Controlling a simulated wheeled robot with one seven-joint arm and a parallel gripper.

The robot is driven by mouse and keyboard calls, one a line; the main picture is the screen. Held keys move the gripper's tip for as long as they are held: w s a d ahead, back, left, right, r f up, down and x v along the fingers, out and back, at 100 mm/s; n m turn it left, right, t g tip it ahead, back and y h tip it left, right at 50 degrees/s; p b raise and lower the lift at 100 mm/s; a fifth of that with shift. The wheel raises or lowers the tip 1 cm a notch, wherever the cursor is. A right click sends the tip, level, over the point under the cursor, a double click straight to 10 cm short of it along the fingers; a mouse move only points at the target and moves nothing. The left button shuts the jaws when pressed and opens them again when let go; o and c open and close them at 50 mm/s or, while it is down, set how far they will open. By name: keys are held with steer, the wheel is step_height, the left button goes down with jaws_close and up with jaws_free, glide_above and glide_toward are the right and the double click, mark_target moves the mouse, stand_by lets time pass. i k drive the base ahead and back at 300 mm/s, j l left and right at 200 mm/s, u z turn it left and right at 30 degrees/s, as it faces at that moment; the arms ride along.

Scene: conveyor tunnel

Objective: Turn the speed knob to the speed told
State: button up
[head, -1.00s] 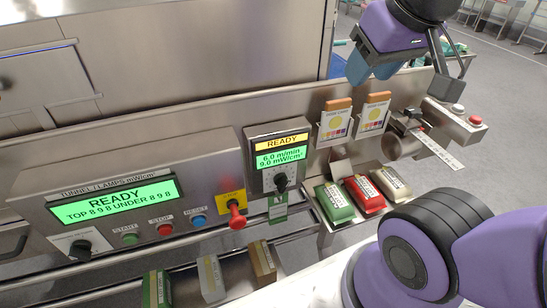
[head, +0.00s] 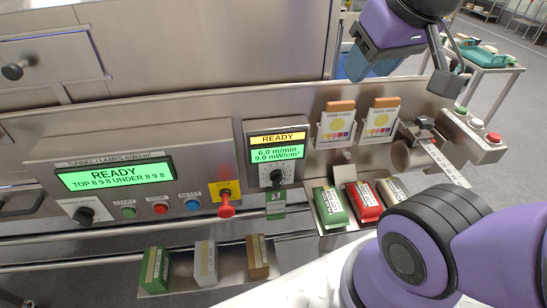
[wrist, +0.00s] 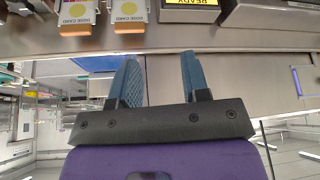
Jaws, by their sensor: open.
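The speed knob (head: 277,178), black with a pale dial behind it, sits on a small box under a green display (head: 278,154) reading 6.0 m/min and 9.0 mW/cm². A yellow READY strip (head: 278,138) is above that display. My gripper (head: 360,68) is at the upper right in the head view, above the dose cards and well apart from the knob. In the wrist view my gripper (wrist: 160,78) shows two blue fingers spread with nothing between them. The READY strip shows at that view's top edge (wrist: 193,3); the knob is outside it.
Left of the knob box is a lamp panel (head: 40,165) with another black knob (head: 84,215), several buttons and a red stop knob (head: 226,205). Dose cards (head: 337,124) stand to the right. Green (head: 330,206) and red (head: 364,202) blocks lie below.

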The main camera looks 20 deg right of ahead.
mark_target(278, 176)
steer(key=k+l, duration=0.15)
steer(key=l, duration=0.25)
steer(key=k+l+u, duration=0.1)
steer(key=l, duration=0.3)
steer(key=k+l, duration=0.2)
steer(key=l, duration=0.2)
steer(key=u, duration=0.05)
